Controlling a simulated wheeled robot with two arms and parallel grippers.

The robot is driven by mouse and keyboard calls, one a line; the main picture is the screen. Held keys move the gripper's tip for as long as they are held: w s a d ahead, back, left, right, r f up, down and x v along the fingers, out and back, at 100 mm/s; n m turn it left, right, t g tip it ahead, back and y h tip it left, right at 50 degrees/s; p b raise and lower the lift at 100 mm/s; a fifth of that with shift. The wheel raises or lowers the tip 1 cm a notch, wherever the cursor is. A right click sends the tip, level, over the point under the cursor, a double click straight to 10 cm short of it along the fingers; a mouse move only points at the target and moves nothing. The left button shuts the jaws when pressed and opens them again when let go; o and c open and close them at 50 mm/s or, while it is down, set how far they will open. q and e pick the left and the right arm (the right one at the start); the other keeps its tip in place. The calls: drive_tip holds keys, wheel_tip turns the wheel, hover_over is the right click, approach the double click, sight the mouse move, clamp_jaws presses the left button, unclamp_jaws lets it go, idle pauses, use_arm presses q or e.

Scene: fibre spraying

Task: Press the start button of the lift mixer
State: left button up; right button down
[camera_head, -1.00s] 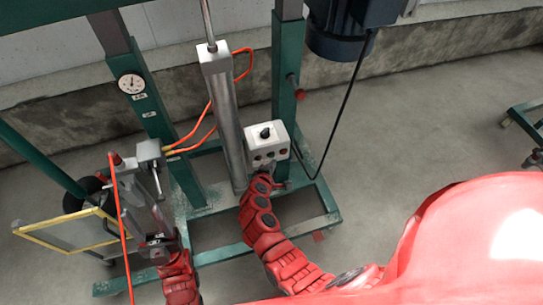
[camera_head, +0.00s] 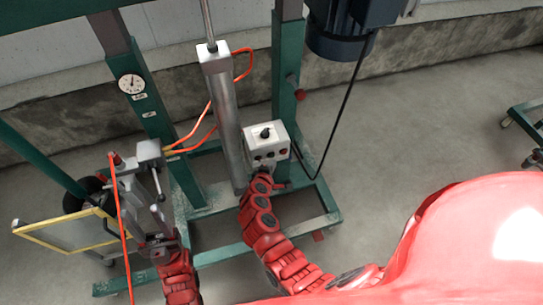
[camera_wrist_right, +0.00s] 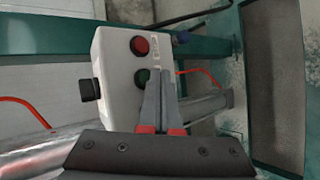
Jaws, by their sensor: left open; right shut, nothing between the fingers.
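The lift mixer's white control box (camera_head: 267,135) is mounted on a green post, with a black knob (camera_head: 265,132) on top and a row of buttons on its front. In the right wrist view, the box (camera_wrist_right: 118,75) shows a red button (camera_wrist_right: 140,46) and a green button (camera_wrist_right: 142,77). My right gripper (camera_wrist_right: 160,75) is shut and empty, its fingertips right at the green button and partly covering it; contact cannot be told. In the head view my right gripper (camera_head: 265,169) is just below the box. My left gripper (camera_head: 157,240) is open at the lower left, near a grey metal device.
A silver cylinder (camera_head: 226,115) stands left of the box. Orange hoses (camera_head: 197,130) and a black cable (camera_head: 345,105) hang nearby. A dark motor (camera_head: 340,35) is above right. The green base frame (camera_head: 215,255) lies below. A yellow-edged panel (camera_head: 65,235) stands far left.

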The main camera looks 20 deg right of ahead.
drive_tip(key=shift+w, duration=0.1)
idle(0.4)
drive_tip(key=shift+w, duration=0.35)
drive_tip(key=shift+w, duration=0.4)
idle(0.7)
drive_tip(key=shift+s, duration=0.85)
drive_tip(key=shift+s+d+p, duration=0.1)
drive_tip(key=shift+s+p, duration=0.3)
drive_tip(key=shift+s, duration=2.1)
